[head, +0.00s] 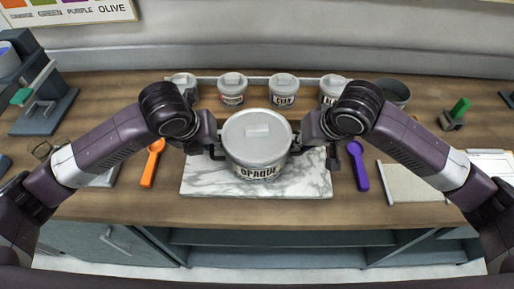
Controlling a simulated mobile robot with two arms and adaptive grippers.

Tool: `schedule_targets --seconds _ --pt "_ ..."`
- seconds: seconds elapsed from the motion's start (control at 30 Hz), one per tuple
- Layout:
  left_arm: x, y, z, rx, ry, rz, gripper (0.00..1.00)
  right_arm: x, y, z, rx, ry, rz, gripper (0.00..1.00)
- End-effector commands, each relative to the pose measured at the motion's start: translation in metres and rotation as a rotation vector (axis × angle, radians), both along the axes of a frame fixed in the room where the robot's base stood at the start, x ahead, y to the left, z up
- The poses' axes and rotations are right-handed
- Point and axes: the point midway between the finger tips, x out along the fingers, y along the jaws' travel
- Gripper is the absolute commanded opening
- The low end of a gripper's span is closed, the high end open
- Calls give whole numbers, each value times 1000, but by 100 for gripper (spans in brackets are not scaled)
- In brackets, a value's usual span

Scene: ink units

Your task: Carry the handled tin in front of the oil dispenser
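The handled tin (257,143) is a large pale grey pot with a lid, a top knob and an "OPAQUE" label. It stands upright over the marble slab (200,185), with a dark handle on each side. My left gripper (203,150) is at its left handle, and my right gripper (314,150) is at its right handle. Their fingers look spread apart, though the arms partly hide them. A blue-grey device with a green lever (40,98) stands at the far left; I cannot tell whether it is the oil dispenser.
Several small labelled tubs, such as this one (232,89), line the back under a grey rail. A dark round pot (393,93) stands behind my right arm. An orange scoop (152,162) and a purple scoop (358,165) flank the slab. A pale mat (412,185) lies right.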

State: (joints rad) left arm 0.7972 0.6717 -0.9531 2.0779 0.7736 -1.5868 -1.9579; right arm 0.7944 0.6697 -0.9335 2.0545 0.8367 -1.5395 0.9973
Motion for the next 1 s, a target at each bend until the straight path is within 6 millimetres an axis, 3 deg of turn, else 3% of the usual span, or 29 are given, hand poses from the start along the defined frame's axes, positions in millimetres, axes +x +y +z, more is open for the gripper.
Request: schedule_targets --seconds 0.07,0.23,1.0 --pt "0 0 0 0 0 0 17 0 0 0 0 0 0 17" --pt "0 0 0 0 0 0 0 0 0 0 0 0 0 0" --pt "2 1 4 0 -6 3 0 1 0 4 0 -5 1 0"
